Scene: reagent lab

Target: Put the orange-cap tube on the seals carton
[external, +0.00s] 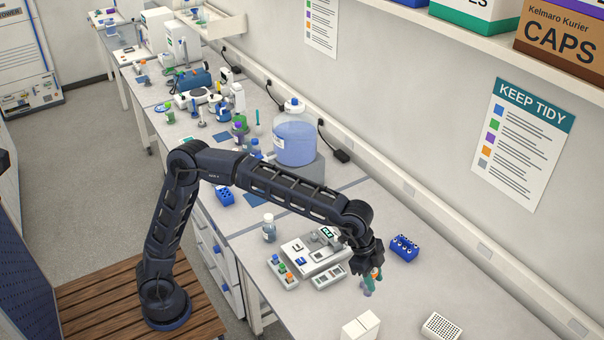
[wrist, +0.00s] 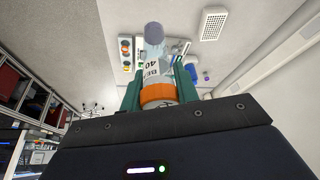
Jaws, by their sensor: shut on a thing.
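The orange-cap tube (wrist: 153,72) is held between the green fingers of my gripper (wrist: 160,84) in the wrist view. Its orange cap is nearest the wrist, and its pale labelled body points away. In the external view my gripper (external: 371,281) is above the right part of the bench, with a bit of the orange cap (external: 374,273) showing between the fingers. I cannot make out a carton marked seals. On the shelf, a green-and-white carton (external: 476,15) shows only the end of its word, and a brown carton (external: 560,42) reads CAPS.
A white instrument (external: 314,250) and a small block with coloured caps (external: 283,272) are left of my gripper. A blue rack (external: 404,248) is behind it. A white box (external: 361,326) and a white perforated rack (external: 441,327) stand in front. The wall shelf (external: 500,55) overhangs the bench.

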